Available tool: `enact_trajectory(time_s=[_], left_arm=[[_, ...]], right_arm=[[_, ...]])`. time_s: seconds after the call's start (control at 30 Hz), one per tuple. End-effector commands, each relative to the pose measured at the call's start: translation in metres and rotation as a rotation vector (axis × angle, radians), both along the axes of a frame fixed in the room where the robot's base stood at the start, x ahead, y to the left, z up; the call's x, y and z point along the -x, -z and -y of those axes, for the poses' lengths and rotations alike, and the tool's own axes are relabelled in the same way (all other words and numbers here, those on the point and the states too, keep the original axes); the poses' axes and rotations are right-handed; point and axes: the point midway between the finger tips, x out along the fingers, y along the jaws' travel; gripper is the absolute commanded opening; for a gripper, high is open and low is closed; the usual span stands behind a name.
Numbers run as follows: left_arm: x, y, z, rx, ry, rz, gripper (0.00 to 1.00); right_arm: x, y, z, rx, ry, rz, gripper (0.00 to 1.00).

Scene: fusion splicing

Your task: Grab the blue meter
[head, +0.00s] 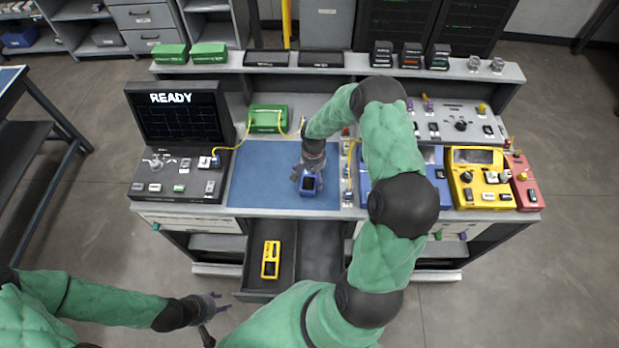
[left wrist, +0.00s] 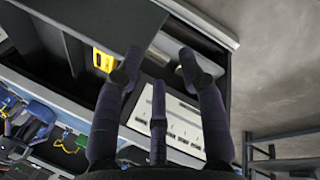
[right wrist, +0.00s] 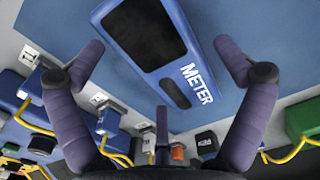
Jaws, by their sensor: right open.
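The blue meter (head: 309,185) lies on the blue mat (head: 262,175) on the bench. In the right wrist view the meter (right wrist: 170,75) shows its dark screen and the word METER. My right gripper (head: 309,172) is over the meter. Its fingers (right wrist: 157,55) are spread to either side of the meter, with gaps visible, and it holds nothing. My left gripper (head: 218,302) is low at the front left, away from the meter. In the left wrist view its fingers (left wrist: 158,65) are apart and empty.
A yellow device (head: 271,259) lies in the open drawer (head: 285,295). A console with a READY screen (head: 180,112) stands left of the mat. A green box (head: 268,118) with yellow cables is behind the mat. A yellow tester (head: 478,180) and red box (head: 522,182) stand right.

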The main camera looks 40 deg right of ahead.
Motion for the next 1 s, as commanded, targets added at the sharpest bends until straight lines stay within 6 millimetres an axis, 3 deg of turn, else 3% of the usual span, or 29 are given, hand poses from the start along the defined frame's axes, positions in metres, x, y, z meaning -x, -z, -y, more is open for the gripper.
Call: enact_trajectory(time_s=[0.1,0.3,0.37,0.53,0.57,1.0], left_arm=[[0.0,0.0016,0.0,0.0,0.0,0.0,0.4],[-0.0001,0.0012,0.0,0.0,0.0,0.0,0.4],[-0.0001,0.0012,0.0,0.0,0.0,0.0,0.4],[-0.0001,0.0012,0.0,0.0,0.0,0.0,0.4],[-0.0001,0.0012,0.0,0.0,0.0,0.0,0.4],[0.0,0.0002,0.0,0.0,0.0,0.0,0.4]], right_arm=[[0.0002,0.0114,-0.0004,-0.001,0.001,-0.001,1.0],[-0.0003,0.0113,-0.0001,0.0,0.001,0.001,1.0],[-0.0002,0.0112,-0.0002,0.0,0.001,0.001,0.86],[-0.0001,0.0112,-0.0003,-0.001,0.0,0.001,0.38],[-0.0001,0.0113,-0.0003,-0.001,0.0,0.001,0.35],[-0.0008,0.0019,0.0003,0.001,0.0,0.003,0.35]])
